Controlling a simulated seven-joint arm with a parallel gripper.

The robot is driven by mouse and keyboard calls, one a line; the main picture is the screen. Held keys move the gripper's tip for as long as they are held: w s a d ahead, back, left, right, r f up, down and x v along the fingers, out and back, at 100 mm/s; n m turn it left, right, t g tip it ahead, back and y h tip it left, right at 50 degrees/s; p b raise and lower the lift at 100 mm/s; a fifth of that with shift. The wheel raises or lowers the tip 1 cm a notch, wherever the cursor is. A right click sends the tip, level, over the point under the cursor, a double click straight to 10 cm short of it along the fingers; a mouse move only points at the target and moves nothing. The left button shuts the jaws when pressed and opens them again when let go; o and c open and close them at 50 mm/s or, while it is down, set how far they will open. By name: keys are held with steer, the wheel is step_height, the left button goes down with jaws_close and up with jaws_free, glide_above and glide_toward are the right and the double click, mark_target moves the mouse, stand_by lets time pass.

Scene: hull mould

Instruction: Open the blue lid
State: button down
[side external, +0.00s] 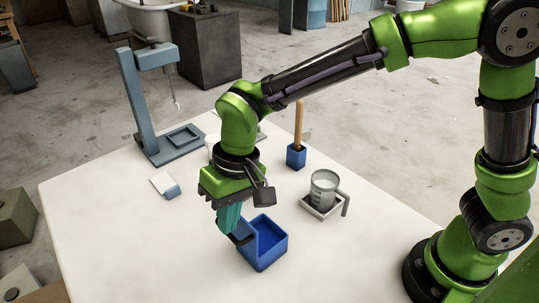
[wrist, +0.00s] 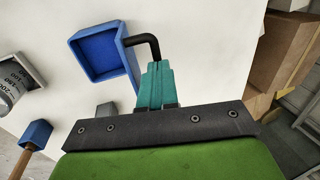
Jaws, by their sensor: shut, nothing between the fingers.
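The blue box (side external: 268,255) stands on the white table, and its hollow inside shows from above. In the wrist view the box (wrist: 95,55) also shows its open inside. The blue lid (wrist: 129,62) appears as a thin upright panel along the box's side nearest my gripper. A black bent handle (wrist: 148,40) sticks out from that panel. My gripper (wrist: 155,68) has teal fingers, shut and empty, just beside the handle. Whether they touch it I cannot tell. In the side view my gripper (side external: 232,228) is at the box's left side and partly hides the panel and handle.
A blue block with a wooden-handled tool (side external: 297,150) is behind. A blue-grey stand (side external: 140,105) and a small white-and-blue item (side external: 166,186) are at left. The table front is clear.

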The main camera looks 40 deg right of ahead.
steer(key=shift+a+f, duration=0.25)
steer(key=shift+a, duration=0.4)
steer(key=shift+a+f, duration=0.2)
steer(key=shift+a, duration=0.4)
steer(key=shift+d, duration=0.1)
steer(key=shift+d, duration=0.75)
steer(key=a+r+v, duration=0.1)
steer(key=a+v, duration=0.2)
steer(key=v, duration=1)
steer(key=s+d+f+m+t, duration=0.1)
steer(key=s+d+m+t, duration=0.1)
steer(key=d, duration=1.1)
steer(key=s+d+f+m+t, duration=0.1)
steer(key=s+d+t, duration=0.4)
steer(key=d, duration=0.8)
steer(key=shift+s+d+f+m+h, duration=0.2)
steer(key=shift+s+d+m+h, duration=0.25)
steer(key=shift+s, duration=0.3)
